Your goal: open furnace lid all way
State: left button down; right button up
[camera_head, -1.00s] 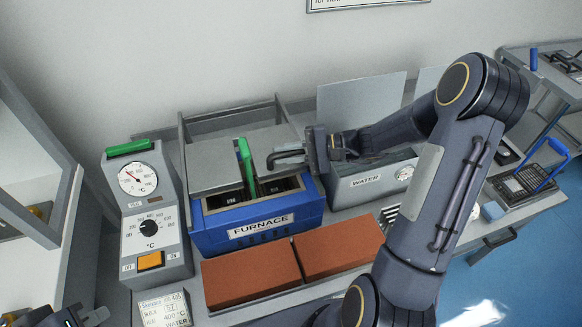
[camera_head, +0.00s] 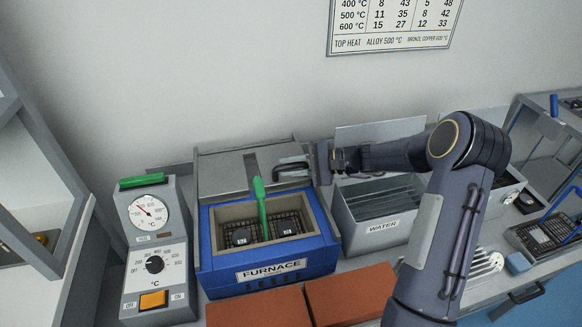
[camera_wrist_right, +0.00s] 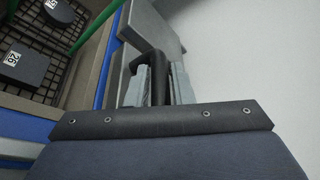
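The blue furnace (camera_head: 270,283) stands in the middle of the head view, with its chamber open. Inside is a dark basket (camera_head: 265,228) with a green upright handle (camera_head: 261,205) and two dark labelled blocks; the blocks also show in the right wrist view (camera_wrist_right: 22,68). The grey furnace lid (camera_head: 220,168) lies flat behind the chamber, slid back toward the wall. Its black handle (camera_head: 290,170) is at its right side. My right gripper (camera_head: 312,168) reaches it from the right. In the right wrist view its fingers (camera_wrist_right: 160,85) are closed around the black handle (camera_wrist_right: 152,62). My left gripper is out of view.
A grey water tank (camera_head: 383,228) stands right of the furnace, with a raised panel behind it. A control box (camera_head: 158,250) with dials stands on the left. Reddish bricks (camera_head: 345,295) lie in front. The wall is close behind the lid.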

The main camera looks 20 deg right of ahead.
jog(key=o, duration=0.3)
jog(key=shift+r, duration=0.1)
jog(key=shift+r, duration=0.35)
notch_tip(320, 180, up, 3)
jog(key=shift+f, duration=0.1)
jog(key=s+a+r, duration=0.1)
jog(key=s+r, duration=0.2)
jog(key=s, duration=0.1)
jog(key=s+a+r, duration=0.2)
jog(key=s+r, duration=0.1)
jog(key=s, duration=0.1)
jog(key=s+a+r, duration=0.2)
jog(key=s+r, duration=0.1)
jog(key=s, duration=0.2)
jog(key=shift+a+r, duration=0.15)
jog(key=shift+a, duration=0.05)
